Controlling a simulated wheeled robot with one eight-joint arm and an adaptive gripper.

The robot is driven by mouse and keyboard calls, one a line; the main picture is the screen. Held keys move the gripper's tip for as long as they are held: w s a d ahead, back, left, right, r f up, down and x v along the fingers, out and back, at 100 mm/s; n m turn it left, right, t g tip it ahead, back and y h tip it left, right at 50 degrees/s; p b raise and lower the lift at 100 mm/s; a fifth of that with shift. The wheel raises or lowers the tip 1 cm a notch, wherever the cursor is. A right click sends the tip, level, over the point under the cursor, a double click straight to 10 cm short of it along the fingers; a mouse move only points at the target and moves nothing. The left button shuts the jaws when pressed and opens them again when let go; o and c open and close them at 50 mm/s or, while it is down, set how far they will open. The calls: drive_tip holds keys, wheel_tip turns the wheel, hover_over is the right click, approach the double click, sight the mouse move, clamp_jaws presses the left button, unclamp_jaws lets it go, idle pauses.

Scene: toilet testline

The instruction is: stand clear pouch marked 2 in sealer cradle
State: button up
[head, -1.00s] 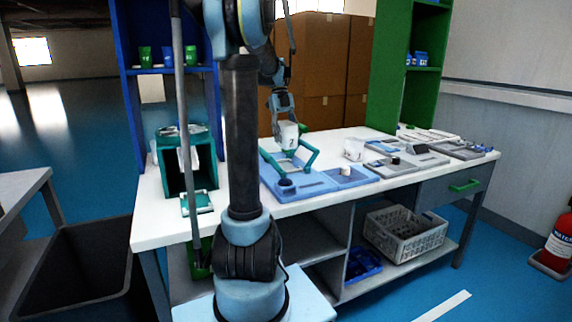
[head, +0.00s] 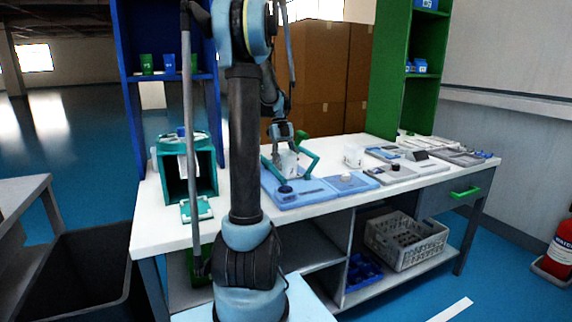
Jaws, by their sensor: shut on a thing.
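My gripper (head: 285,148) is shut on the pale pouch (head: 289,163), gripping it from above. The pouch hangs upright low between the teal arms of the sealer (head: 312,160), over its blue base (head: 300,197). Its number does not read clearly now. The gripper and the teal frame hide part of the pouch and the cradle. I cannot tell whether the pouch's bottom touches the cradle.
A white cup-like item (head: 353,156) stands to the right of the sealer. Grey trays (head: 400,172) lie further right. A teal open box (head: 186,170) stands at the left of the white bench (head: 160,225). The blue and green shelf uprights flank the bench.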

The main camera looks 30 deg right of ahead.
drive_tip(key=shift+f, duration=0.1)
drive_tip(key=o, duration=1.1)
drive_tip(key=shift+o, duration=0.2)
drive_tip(key=v, duration=1.2)
drive_tip(key=shift+s, duration=0.15)
